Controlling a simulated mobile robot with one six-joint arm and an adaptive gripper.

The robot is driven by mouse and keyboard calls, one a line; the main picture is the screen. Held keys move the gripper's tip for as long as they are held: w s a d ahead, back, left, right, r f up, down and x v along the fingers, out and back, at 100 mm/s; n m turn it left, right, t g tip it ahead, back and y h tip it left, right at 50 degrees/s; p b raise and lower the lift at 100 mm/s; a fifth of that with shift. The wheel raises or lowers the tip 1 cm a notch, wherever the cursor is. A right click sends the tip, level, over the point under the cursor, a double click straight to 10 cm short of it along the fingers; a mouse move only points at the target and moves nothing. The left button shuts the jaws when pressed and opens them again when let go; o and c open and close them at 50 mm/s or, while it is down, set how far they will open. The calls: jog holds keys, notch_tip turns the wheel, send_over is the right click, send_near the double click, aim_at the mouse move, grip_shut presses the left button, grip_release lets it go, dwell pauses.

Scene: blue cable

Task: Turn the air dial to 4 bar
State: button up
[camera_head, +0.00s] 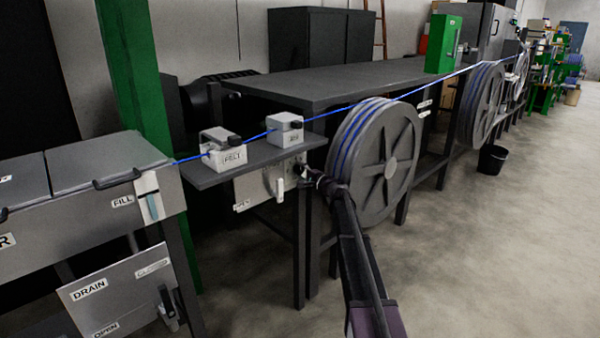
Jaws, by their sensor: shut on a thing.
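A grey panel (253,188) hangs under the front of a small dark shelf, with a pale lever (280,190) near its right end. My gripper (301,171) is at the panel's right end, just right of the lever, and is shut on a small part there, which looks like the air dial. The gripper and the shelf's shadow hide the dial's face, so its scale and setting cannot be read. A pale block with a small label that seems to read AIR (285,130) sits on the shelf above.
A block marked FELT (228,158) shares the shelf (204,177). A blue cable (342,108) runs through both blocks and past a large grey reel (388,160), close to my arm's right. A grey tank (100,185) with FILL and DRAIN labels stands left.

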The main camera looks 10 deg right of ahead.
jog(key=m, duration=0.3)
jog(key=shift+w+r+m, duration=0.1)
jog(key=shift+w+m, duration=0.05)
jog(key=shift+m, duration=0.25)
dwell(0.3)
jog(key=o, duration=1.1)
jog(key=shift+o, duration=0.2)
jog(key=shift+n, duration=0.4)
